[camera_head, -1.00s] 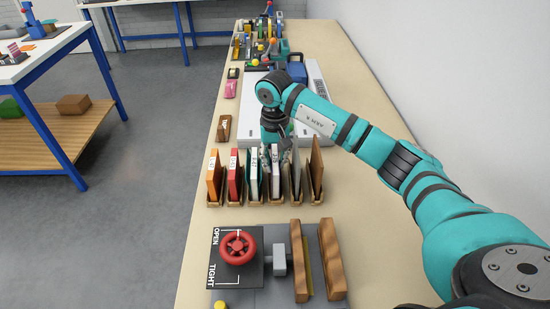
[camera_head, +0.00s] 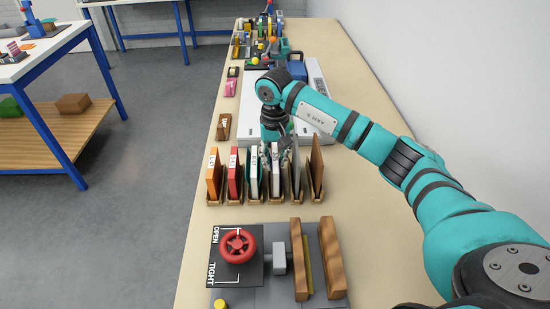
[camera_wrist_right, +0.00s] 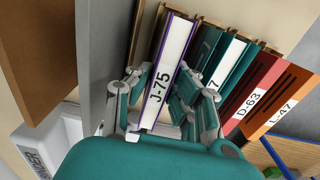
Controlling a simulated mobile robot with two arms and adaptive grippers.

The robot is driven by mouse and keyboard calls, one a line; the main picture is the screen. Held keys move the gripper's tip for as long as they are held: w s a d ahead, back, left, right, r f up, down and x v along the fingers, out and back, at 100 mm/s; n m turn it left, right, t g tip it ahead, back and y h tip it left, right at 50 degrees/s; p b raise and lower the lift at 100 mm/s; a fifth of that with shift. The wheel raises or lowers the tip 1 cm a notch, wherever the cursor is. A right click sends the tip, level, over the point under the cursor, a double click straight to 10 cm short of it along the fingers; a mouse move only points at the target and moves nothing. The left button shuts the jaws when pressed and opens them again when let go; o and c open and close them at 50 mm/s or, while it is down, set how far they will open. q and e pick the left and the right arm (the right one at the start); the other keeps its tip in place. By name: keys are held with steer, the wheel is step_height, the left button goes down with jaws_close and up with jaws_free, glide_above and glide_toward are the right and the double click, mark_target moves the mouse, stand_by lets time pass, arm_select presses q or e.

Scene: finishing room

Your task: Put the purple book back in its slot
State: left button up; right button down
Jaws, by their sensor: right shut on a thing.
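The purple book (camera_wrist_right: 180,42), with a white spine label reading J-75, is between the fingers of my right gripper (camera_wrist_right: 160,100) in the right wrist view. The gripper is shut on it. In the head view the right gripper (camera_head: 277,148) is over the row of wooden book slots (camera_head: 265,201), and the purple book (camera_head: 276,178) stands among the others there. Its lower end is at the row; I cannot tell how deep it sits. A teal book is on one side of it, a grey divider or book on the other. My left gripper is not in view.
Orange (camera_head: 213,178) and red (camera_head: 234,176) books stand left in the row, a brown board (camera_head: 317,170) at its right end. A vise with a red handwheel (camera_head: 238,246) is in front. A white machine (camera_head: 315,110) lies behind. The bench's right side is partly clear.

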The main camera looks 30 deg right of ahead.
stand_by(0.4)
steer(key=shift+f+b, duration=0.6)
steer(key=shift+b, duration=0.15)
steer(key=c, duration=1.5)
jaws_free()
steer(key=shift+r+p, duration=3.05)
steer(key=shift+r, duration=2.45)
